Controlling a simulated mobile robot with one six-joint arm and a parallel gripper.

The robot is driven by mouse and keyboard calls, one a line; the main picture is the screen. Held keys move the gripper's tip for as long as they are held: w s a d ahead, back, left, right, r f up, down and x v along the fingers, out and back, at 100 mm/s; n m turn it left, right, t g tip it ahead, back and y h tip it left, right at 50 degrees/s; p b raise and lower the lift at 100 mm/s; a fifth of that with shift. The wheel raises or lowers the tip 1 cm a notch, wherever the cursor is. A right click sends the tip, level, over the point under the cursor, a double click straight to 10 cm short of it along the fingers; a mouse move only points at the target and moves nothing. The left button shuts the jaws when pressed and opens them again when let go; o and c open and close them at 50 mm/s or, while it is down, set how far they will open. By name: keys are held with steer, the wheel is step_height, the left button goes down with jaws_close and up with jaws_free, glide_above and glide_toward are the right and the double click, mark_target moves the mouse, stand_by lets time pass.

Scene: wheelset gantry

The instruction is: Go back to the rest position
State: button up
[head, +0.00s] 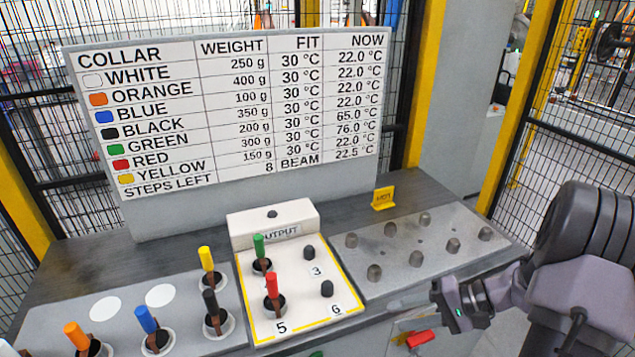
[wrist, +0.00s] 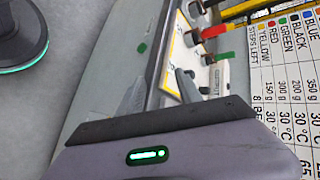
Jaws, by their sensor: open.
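My gripper (head: 408,308) is at the lower right in the head view, off the front edge of the bench, pointing left. Its jaws are open, with nothing between them; in the wrist view its two grey fingers (wrist: 160,90) stand apart. The output plate (head: 243,268) holds a green-handled collar (head: 259,247) at its left and a red-handled collar (head: 272,286) on spot 5. Studs 3 (head: 309,252) and 6 (head: 327,289) there are bare. My gripper touches none of these.
Yellow (head: 206,258), black (head: 211,303), blue (head: 147,320) and orange (head: 77,337) handles stand on the left plate. The grey stud plate (head: 393,262) is empty beside a HOT sign (head: 383,197). A sign board (head: 240,110) stands behind. Mesh fencing surrounds the bench.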

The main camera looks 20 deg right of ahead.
steer(key=s+a+r+n+g+h, duration=0.2)
steer(key=a+r+g+h, duration=0.1)
steer(key=a+r, duration=0.8)
steer(key=s+a+r+n+t+h, duration=0.1)
steer(key=s+a+r+t+h, duration=0.2)
steer(key=s+a+r, duration=0.4)
steer(key=s+a+h, duration=0.1)
steer(key=s+a, duration=0.3)
steer(key=shift+n+h, duration=0.4)
